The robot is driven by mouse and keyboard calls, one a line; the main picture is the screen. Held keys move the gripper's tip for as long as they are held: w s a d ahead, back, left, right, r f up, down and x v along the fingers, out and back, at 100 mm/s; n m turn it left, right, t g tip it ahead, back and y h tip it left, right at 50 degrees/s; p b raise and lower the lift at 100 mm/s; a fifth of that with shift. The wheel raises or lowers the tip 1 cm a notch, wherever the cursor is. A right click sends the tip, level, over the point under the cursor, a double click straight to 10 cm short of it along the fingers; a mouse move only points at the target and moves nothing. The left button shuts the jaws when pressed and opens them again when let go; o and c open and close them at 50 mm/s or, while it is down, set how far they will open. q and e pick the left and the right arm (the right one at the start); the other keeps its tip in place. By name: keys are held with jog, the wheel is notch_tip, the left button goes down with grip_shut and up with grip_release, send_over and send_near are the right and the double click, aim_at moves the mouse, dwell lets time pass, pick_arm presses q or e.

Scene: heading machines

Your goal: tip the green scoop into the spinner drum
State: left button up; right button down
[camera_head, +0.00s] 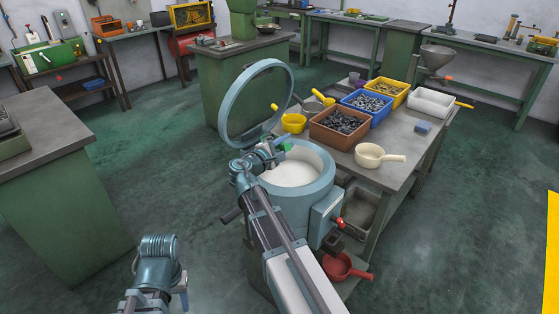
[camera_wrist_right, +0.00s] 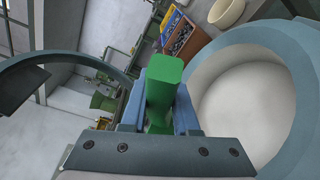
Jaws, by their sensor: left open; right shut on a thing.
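The spinner drum (camera_head: 320,199) is a round blue-grey tub with a pale inside, its ring-shaped lid (camera_head: 223,113) raised open. My right gripper (camera_head: 277,149) is shut on the green scoop (camera_head: 286,147) over the drum's far left rim. In the right wrist view the scoop's green handle (camera_wrist_right: 163,85) stands between the fingers, and the drum (camera_wrist_right: 300,60) lies to the right. The scoop's bowl is hidden, so I cannot tell its tilt or contents. My left gripper (camera_head: 158,297) is low at the bottom left, open and away from the drum.
The bench (camera_head: 400,183) beside the drum carries a brown bin (camera_head: 325,137), a blue bin (camera_head: 352,108), a yellow bin, a cream scoop (camera_head: 369,156) and a yellow scoop (camera_head: 293,123). A red scoop (camera_head: 340,267) is below. A grey-topped cabinet (camera_head: 60,140) stands left; the floor between is clear.

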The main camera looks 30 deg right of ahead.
jog(key=shift+s+a+f+m+g+h+b, duration=0.2)
jog(key=shift+a+f+m+g, duration=0.1)
jog(key=shift+a, duration=0.3)
jog(key=shift+s+a+f+m+g+h+b, duration=0.1)
jog(key=shift+a+f+m+g+h+b, duration=0.15)
jog(key=shift+a, duration=0.35)
jog(key=shift+s+a+m+g, duration=0.2)
jog(key=shift+m+g, duration=0.05)
jog(key=shift+d+f+y+p, duration=0.1)
jog(key=shift+f+y+p, duration=0.15)
jog(key=shift+y+p, duration=0.25)
pick_arm(q)
notch_tip(320, 180, up, 8)
jog(key=p, duration=0.9)
jog(key=shift+r, duration=0.25)
pick_arm(e)
notch_tip(320, 180, down, 7)
jog(key=d+m+g+y, duration=0.1)
jog(key=m+y, duration=0.4)
jog(key=y, duration=0.8)
jog(key=shift+d+f+y, duration=0.15)
jog(key=shift+d+y, duration=0.2)
jog(key=shift+d, duration=0.15)
jog(key=shift+s, duration=0.1)
